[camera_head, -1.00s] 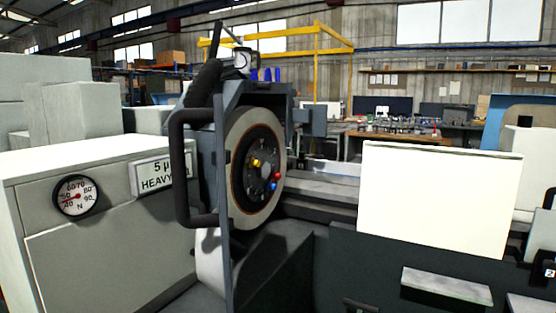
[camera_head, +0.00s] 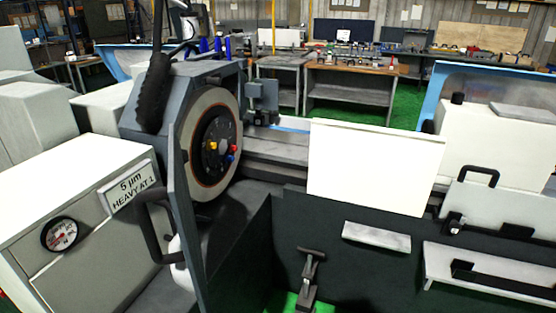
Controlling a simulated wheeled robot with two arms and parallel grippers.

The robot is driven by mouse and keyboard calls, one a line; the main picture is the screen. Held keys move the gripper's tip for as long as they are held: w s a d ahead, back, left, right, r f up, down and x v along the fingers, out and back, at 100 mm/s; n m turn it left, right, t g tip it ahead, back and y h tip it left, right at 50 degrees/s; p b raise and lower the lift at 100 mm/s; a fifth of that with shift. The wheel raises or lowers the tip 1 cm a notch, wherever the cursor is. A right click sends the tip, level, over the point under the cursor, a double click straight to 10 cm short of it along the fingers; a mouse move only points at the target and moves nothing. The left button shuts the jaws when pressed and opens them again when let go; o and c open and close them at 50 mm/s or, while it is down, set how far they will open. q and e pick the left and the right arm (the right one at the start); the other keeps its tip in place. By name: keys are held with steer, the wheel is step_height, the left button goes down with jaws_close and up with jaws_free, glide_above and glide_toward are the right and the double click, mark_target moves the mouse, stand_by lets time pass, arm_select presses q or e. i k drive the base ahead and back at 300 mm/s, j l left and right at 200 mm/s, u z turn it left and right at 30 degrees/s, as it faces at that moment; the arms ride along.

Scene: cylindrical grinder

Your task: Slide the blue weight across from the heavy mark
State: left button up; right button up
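The blue weight (camera_head: 231,157) is a small dot on the right side of the dark hub of the grinding wheel (camera_head: 198,183). A red weight (camera_head: 234,148) sits right above it, and a yellow weight (camera_head: 212,146) sits to the left, near the hub's middle. The sign (camera_head: 127,186) on the pale cabinet reads "5 µm" and "HEAVY AT 1". The heavy mark on the hub is too small to make out. Neither of my grippers is in view.
An upright guard plate (camera_head: 184,225) with a black handle (camera_head: 150,228) stands in front of the wheel's left side. A dial gauge (camera_head: 60,235) is on the cabinet. A white panel (camera_head: 375,165) stands to the right, and a dark lever (camera_head: 309,268) is below it.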

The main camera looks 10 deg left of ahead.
mark_target(228, 158)
steer(key=i+z, duration=0.15)
steer(key=i, duration=1.45)
steer(key=i+u, duration=0.35)
steer(key=i+l+u, duration=0.1)
steer(key=u, duration=0.25)
steer(key=i+l+u, duration=0.2)
steer(key=u, duration=0.2)
steer(key=i, duration=0.05)
